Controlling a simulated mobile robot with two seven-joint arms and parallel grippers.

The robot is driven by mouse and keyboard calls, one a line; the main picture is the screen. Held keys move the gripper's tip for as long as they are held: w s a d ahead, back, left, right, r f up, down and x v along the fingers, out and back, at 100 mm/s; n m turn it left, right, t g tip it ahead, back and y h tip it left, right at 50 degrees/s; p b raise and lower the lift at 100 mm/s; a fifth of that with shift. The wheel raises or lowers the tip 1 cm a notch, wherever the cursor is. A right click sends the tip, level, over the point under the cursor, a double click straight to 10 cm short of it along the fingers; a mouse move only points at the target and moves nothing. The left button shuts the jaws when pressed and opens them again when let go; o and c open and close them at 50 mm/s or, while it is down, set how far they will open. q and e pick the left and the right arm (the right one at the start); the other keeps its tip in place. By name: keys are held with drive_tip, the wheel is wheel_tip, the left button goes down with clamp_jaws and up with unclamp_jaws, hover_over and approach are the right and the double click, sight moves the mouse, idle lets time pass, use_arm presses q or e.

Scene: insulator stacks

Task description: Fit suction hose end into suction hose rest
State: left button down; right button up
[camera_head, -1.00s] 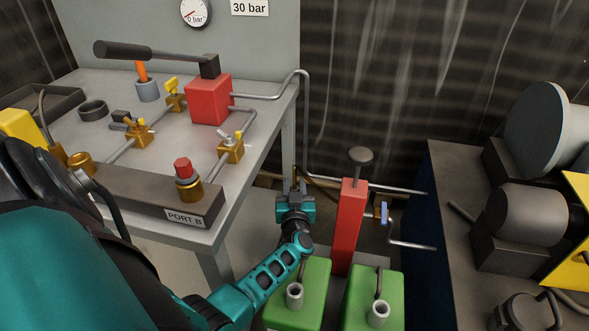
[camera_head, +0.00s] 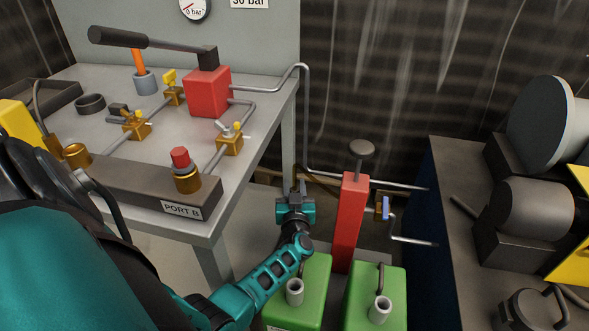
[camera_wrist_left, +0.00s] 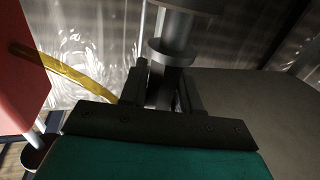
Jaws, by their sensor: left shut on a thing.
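My left gripper (camera_head: 296,190) is low beside the table's right leg, to the left of a red post. In the left wrist view its fingers (camera_wrist_left: 163,85) are shut around a dark grey cylindrical piece (camera_wrist_left: 172,52) with a wider collar, which looks like the suction hose end. In the head view the gripper hides most of this piece. A thin brown hose (camera_head: 322,182) runs behind the gripper towards the red post. It seems to show as a yellow-brown strip (camera_wrist_left: 62,70) in the wrist view. I cannot tell which part is the suction hose rest. My right gripper is out of view.
The grey table (camera_head: 255,135) with valves, pipes and a red block (camera_head: 207,92) stands at the left. The red post (camera_head: 349,225) and two green canisters (camera_head: 312,275) are close to my left gripper. A dark bench (camera_head: 450,215) with machines stands at the right.

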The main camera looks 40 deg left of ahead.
use_arm(q)
drive_tip(key=shift+f+b, duration=0.45)
drive_tip(key=shift+f, duration=0.1)
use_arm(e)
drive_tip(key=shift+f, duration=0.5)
use_arm(q)
drive_tip(key=c, duration=0.7)
unclamp_jaws()
drive_tip(key=shift+c, duration=0.2)
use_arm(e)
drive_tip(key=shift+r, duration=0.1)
